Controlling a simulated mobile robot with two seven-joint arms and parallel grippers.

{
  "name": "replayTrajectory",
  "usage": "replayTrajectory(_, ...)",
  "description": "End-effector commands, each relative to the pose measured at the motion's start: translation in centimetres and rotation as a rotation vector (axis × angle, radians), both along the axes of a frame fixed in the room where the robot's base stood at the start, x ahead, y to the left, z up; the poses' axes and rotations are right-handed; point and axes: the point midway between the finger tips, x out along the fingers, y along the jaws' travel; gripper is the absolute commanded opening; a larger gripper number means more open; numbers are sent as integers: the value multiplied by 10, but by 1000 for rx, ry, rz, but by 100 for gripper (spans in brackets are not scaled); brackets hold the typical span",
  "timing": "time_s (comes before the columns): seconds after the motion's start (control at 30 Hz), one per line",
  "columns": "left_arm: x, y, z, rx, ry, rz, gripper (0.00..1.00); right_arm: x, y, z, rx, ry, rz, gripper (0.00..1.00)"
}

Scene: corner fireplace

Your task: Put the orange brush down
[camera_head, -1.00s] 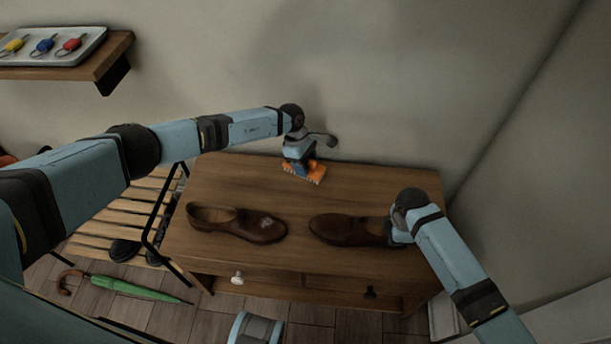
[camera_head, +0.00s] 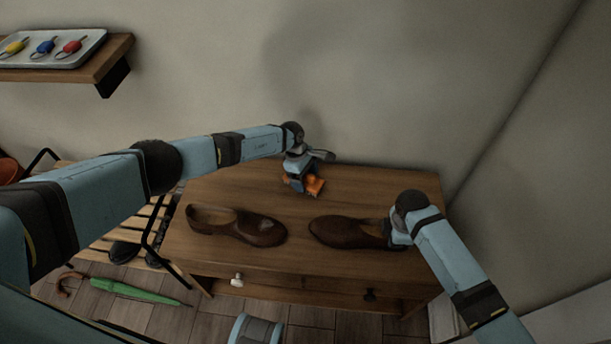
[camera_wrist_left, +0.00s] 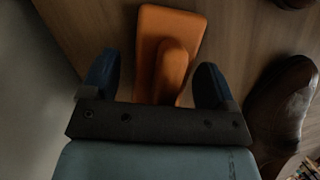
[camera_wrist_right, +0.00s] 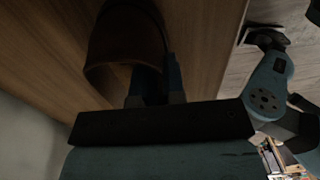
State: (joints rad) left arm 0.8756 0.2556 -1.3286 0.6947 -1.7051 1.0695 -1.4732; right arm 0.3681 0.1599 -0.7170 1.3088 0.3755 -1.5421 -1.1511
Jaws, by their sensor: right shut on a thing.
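The orange brush (camera_head: 315,186) is at the back middle of the wooden dresser top (camera_head: 235,180). In the left wrist view the brush (camera_wrist_left: 168,28) lies between the fingers with a gap on each side. My left gripper (camera_head: 303,184) is open around it, and its fingers (camera_wrist_left: 157,85) stand wide apart. My right gripper (camera_head: 392,233) is shut on the heel end of the right brown shoe (camera_head: 345,231), which rests on the dresser. That shoe (camera_wrist_right: 122,40) also shows in the right wrist view, dark and partly hidden by the fingers.
The left brown shoe (camera_head: 235,225) stands on the dresser, in front of the brush and to the left. A wall is close behind. A slatted bench (camera_head: 110,228) is at left, with a green umbrella (camera_head: 135,291) on the floor. A wall shelf (camera_head: 110,68) holds a key tray (camera_head: 85,50).

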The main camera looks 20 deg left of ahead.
Motion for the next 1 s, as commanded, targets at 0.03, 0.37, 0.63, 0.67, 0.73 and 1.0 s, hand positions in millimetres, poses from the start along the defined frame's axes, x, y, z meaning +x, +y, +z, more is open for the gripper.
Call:
replayTrajectory(0.03, 0, 0, 0, 0, 0, 0, 80, 0, 1, 0, 1, -1, 1, 0)
replayTrajectory(0.37, 1, 2, 10, 0, -2, -2, 80, 0, 1, 0, 1, -1, 1, 0)
replayTrajectory(0.63, 7, 19, 62, 0, -4, -1, 80, 0, 1, 0, 1, -1, 1, 0)
replayTrajectory(0.67, 7, 21, 68, 0, -3, -1, 80, 0, 1, 0, 1, -1, 0, 0)
replayTrajectory(0.73, 9, 25, 82, 0, -4, -1, 80, 0, 1, 0, 1, -1, 0, 0)
replayTrajectory(1.0, 11, 34, 114, 0, 0, -1, 80, 0, 1, 0, 1, -1, 0, 0)
